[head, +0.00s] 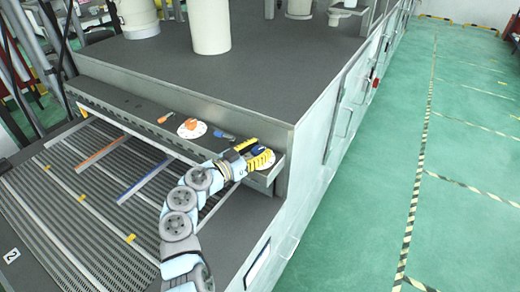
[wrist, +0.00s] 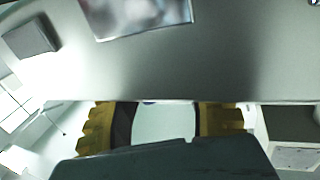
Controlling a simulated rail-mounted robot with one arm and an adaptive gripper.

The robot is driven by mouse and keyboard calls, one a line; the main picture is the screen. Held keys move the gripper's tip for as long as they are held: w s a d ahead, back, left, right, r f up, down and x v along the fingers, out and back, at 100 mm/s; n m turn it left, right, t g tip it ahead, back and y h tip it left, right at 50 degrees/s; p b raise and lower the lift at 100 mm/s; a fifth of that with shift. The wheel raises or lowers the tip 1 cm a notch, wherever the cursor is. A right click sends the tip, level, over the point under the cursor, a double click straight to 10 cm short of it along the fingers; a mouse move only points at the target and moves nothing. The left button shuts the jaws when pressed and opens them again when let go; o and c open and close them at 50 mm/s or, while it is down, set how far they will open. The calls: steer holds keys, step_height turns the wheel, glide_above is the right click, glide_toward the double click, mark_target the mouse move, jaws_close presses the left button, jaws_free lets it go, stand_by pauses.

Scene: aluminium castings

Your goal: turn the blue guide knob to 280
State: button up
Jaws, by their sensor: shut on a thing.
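The blue guide knob (head: 249,146) is at the right end of the grey ledge, on a white dial (head: 268,165) that is mostly covered by my gripper. My gripper (head: 259,156), with yellow ribbed fingers, is at the knob and shut on it. In the wrist view the two yellow fingers of my gripper (wrist: 166,116) stand apart with dark inner pads. Between them shows a pale round surface, with a sliver of blue at its far edge. The knob is largely hidden, and I cannot read the dial's marks or the knob's angle.
An orange knob on a white dial (head: 191,129) sits left on the same ledge. A small orange handle (head: 166,117) and a small blue handle (head: 224,135) flank it. A slatted conveyor bed (head: 75,205) lies below left. Green floor (head: 385,175) is open at right.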

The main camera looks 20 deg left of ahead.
steer(key=shift+n+t+y+b, duration=0.6)
steer(key=shift+n+y+b, duration=0.3)
steer(key=shift+y, duration=0.4)
steer(key=shift+r+n+t+y, duration=0.1)
steer(key=shift+n+t+y, duration=0.2)
steer(key=shift+n+y, duration=0.7)
steer(key=n+y+p, duration=0.1)
steer(key=y, duration=0.2)
steer(key=shift+r+p, duration=0.2)
steer(key=shift+p, duration=0.15)
steer(key=n+y+p, duration=0.2)
steer(key=y+p, duration=0.1)
steer(key=p, duration=0.1)
steer(key=shift+a+r, duration=0.1)
steer(key=shift+r, duration=0.05)
steer(key=n+y+p, duration=0.2)
steer(key=y+p, duration=0.1)
steer(key=p, duration=0.2)
steer(key=shift+a+f, duration=0.1)
steer(key=shift+f, duration=0.1)
steer(key=shift+f+n+g+y+p, duration=0.3)
steer(key=shift+n+g+y+p, duration=0.4)
steer(key=shift+p, duration=0.5)
steer(key=o, duration=1.2)
steer(key=shift+o, duration=0.2)
